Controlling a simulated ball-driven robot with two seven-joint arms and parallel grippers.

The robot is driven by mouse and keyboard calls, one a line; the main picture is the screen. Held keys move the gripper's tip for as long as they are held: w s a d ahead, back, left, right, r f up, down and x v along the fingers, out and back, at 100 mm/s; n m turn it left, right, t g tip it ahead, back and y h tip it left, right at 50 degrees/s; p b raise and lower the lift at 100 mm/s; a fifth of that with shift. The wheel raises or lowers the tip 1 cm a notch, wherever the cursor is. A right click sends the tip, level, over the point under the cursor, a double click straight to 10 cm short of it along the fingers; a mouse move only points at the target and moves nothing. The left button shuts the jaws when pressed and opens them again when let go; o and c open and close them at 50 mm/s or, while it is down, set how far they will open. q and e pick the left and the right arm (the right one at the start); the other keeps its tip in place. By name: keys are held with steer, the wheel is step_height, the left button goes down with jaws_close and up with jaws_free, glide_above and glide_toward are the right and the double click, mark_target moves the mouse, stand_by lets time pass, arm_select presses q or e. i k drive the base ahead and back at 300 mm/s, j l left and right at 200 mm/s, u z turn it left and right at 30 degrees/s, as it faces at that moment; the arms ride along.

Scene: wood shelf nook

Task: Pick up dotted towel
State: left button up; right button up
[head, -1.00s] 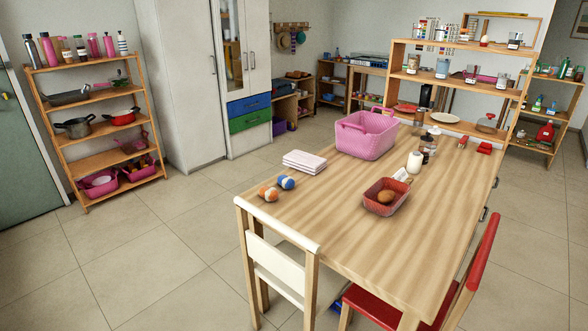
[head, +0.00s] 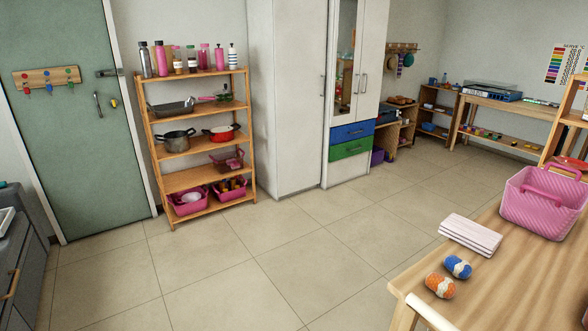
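A folded pale pink-and-white cloth (head: 470,234) lies flat on the wooden table at the lower right of the head view, beside a pink basket. Its pattern is too small to tell for sure; faint lines show on it and I cannot make out dots. No other towel is clearly visible. Neither of my grippers is in the view.
The table (head: 545,290) fills the lower right corner. On it are a pink basket (head: 545,202), a blue-and-white ball (head: 457,266) and an orange-and-white one (head: 440,285). A wooden shelf (head: 200,127) and white cabinet (head: 290,100) stand behind. The middle floor is clear.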

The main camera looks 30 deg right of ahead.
mark_target(483, 240)
steer(key=i+z, duration=0.2)
steer(key=i, duration=0.45)
steer(key=i+j+z, duration=0.2)
steer(key=i, duration=0.4)
steer(key=i+z, duration=0.25)
steer(key=z, duration=0.15)
steer(key=i+j+z, duration=0.1)
steer(key=i+z, duration=0.25)
steer(key=i+j+z, duration=0.1)
steer(key=z, duration=0.3)
steer(key=i+j+z, duration=0.2)
steer(key=z, duration=0.15)
